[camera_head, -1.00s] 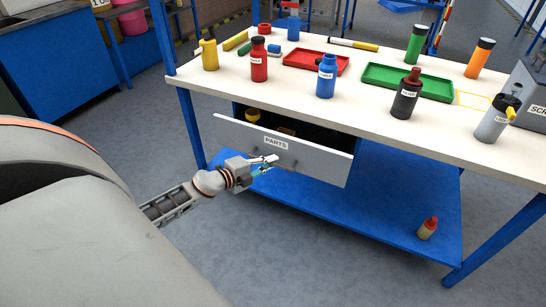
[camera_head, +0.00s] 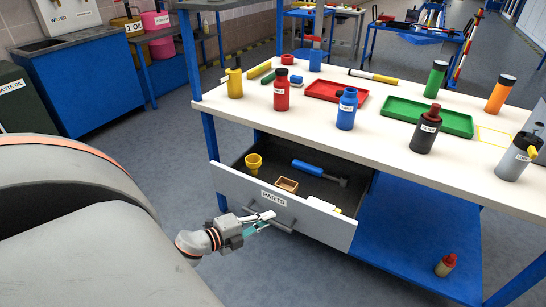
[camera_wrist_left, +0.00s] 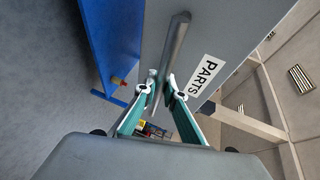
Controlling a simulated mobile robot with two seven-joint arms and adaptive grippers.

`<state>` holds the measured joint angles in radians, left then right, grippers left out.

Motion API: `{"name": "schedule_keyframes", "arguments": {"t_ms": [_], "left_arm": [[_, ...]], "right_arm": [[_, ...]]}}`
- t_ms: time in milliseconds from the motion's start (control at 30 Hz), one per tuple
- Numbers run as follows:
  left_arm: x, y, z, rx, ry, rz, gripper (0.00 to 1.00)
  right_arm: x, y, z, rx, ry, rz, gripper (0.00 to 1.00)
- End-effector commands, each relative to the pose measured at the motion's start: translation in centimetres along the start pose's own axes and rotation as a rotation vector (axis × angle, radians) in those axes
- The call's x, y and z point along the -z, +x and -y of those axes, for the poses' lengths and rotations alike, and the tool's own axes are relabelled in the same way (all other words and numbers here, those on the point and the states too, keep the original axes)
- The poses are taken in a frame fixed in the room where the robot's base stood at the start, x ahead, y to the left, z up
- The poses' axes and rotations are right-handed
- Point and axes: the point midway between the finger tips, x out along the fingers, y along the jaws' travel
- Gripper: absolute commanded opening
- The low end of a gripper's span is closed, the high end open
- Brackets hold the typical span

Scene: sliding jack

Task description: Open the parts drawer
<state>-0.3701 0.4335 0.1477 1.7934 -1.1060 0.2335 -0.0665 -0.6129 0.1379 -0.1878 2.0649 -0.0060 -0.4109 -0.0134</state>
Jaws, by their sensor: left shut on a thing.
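The parts drawer (camera_head: 310,222) has a grey front with a white PARTS label (camera_head: 273,198) and hangs under the white-topped workbench (camera_head: 375,135). It stands well out from the bench, and its inside shows. My left gripper (camera_head: 268,218) is at the bar handle (camera_head: 285,226) on the drawer front. In the left wrist view the gripper's fingers (camera_wrist_left: 161,92) are shut on the handle bar (camera_wrist_left: 175,45), with the PARTS label (camera_wrist_left: 204,76) beside it. My right gripper is not in view.
In the drawer lie a yellow funnel-like part (camera_head: 254,163), a small wooden box (camera_head: 287,185) and a blue-handled tool (camera_head: 318,170). Several bottles and a green tray (camera_head: 455,122) stand on the bench. A small bottle (camera_head: 446,265) stands on the blue lower shelf (camera_head: 405,250).

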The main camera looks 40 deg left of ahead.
Motion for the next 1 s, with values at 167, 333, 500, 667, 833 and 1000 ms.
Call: {"name": "schedule_keyframes", "arguments": {"t_ms": [167,333,500,667,833,1000], "left_arm": [[0.8,-1.8,-0.5,0.0,-0.002,0.0,0.0],[1.1,-2.7,-0.7,0.001,-0.002,0.0,0.0],[1.3,-3.0,-0.8,0.001,0.0,-0.001,0.0],[1.3,-3.0,-0.8,0.001,0.001,-0.001,0.0],[1.3,-3.0,-0.8,0.001,0.0,-0.001,0.0],[1.3,-3.0,-0.8,0.001,0.0,-0.001,0.27]], "right_arm": [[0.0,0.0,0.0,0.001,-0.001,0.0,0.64],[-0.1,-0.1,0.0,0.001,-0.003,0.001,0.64],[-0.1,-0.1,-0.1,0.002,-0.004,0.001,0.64],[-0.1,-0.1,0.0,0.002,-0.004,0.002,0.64],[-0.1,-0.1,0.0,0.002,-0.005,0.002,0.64],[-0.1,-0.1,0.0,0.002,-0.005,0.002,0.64]]}}
